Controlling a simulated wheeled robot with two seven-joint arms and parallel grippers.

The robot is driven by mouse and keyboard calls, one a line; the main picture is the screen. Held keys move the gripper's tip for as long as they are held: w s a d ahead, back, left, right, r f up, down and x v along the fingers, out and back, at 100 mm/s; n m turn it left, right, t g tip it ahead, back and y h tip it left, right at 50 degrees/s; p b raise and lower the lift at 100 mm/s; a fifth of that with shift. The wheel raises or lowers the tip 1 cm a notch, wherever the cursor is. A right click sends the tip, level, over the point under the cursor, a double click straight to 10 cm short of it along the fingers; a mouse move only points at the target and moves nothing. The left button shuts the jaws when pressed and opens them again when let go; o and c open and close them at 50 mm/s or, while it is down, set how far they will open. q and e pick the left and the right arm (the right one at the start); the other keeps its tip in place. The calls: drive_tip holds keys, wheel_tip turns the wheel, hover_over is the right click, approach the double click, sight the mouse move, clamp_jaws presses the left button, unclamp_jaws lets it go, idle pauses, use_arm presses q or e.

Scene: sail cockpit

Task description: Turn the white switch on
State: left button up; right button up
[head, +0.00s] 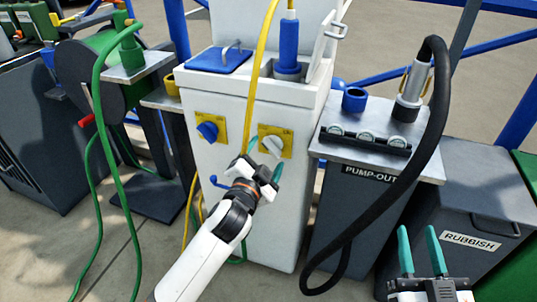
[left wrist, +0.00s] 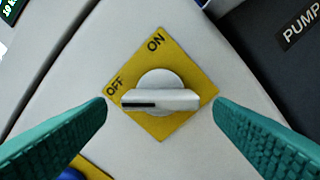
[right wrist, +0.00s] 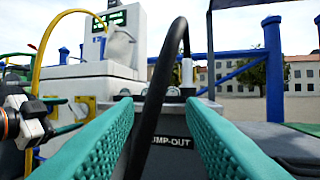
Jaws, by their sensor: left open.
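The white switch (head: 272,145) is a knob on a yellow plate on the white pedestal's front. In the left wrist view the white switch (left wrist: 161,98) has its dark mark at the left end, by the word OFF on the yellow plate (left wrist: 157,45). My left gripper (head: 263,168) is in front of it. Its teal fingers (left wrist: 160,115) are open, one on each side of the knob with gaps, and hold nothing. My right gripper (head: 422,250) is open and empty at the lower right, away from the switch.
A blue switch (head: 208,130) on its own yellow plate is left of the white one. A yellow cable (head: 256,80) hangs down the pedestal's front. The PUMP-OUT cabinet (head: 345,215) with a black hose (head: 432,130) stands at the right, beside a RUBBISH bin (head: 480,215).

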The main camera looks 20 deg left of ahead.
sight(272, 147)
use_arm(q)
drive_tip(key=shift+w, duration=1.2)
use_arm(e)
drive_tip(key=shift+s+r+t+y, duration=0.2)
drive_tip(key=shift+r+t, duration=0.15)
drive_tip(key=shift+r, duration=0.15)
drive_tip(key=shift+s+r+t+y, duration=0.1)
drive_tip(key=shift+r+t+y, duration=0.1)
drive_tip(key=shift+r+t, duration=0.2)
